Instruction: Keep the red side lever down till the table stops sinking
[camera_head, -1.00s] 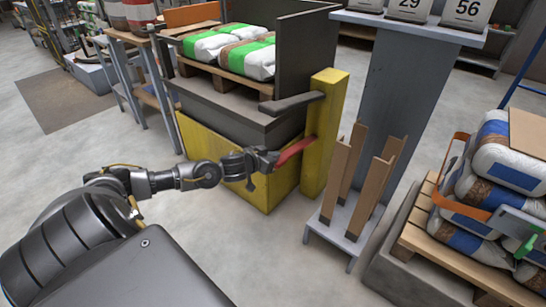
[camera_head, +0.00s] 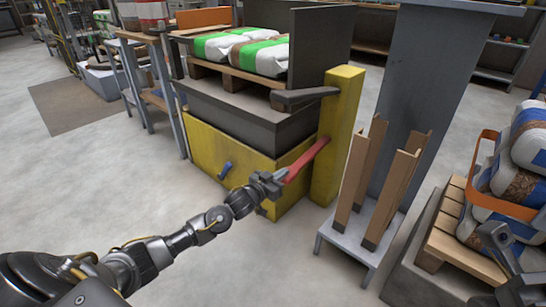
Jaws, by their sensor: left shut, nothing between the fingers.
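The red side lever (camera_head: 306,160) slopes down to the left from the yellow post side of the lift table. My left gripper (camera_head: 275,183) is shut, with nothing between its fingers, at the lever's lower outer end. It looks in touch with the lever, but the exact contact is hidden. The lift table has a yellow base (camera_head: 206,148) and a dark upper body (camera_head: 229,118). It carries a wooden pallet (camera_head: 236,79) with green and white bags (camera_head: 243,50). A grey shape that looks like my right gripper (camera_head: 497,240) shows at the lower right, its jaws unclear.
A yellow post (camera_head: 341,130) stands right beside the table. A rack with brown uprights (camera_head: 355,175) and a grey column (camera_head: 425,85) stand further right. A pallet of bags (camera_head: 458,232) is at the right edge.

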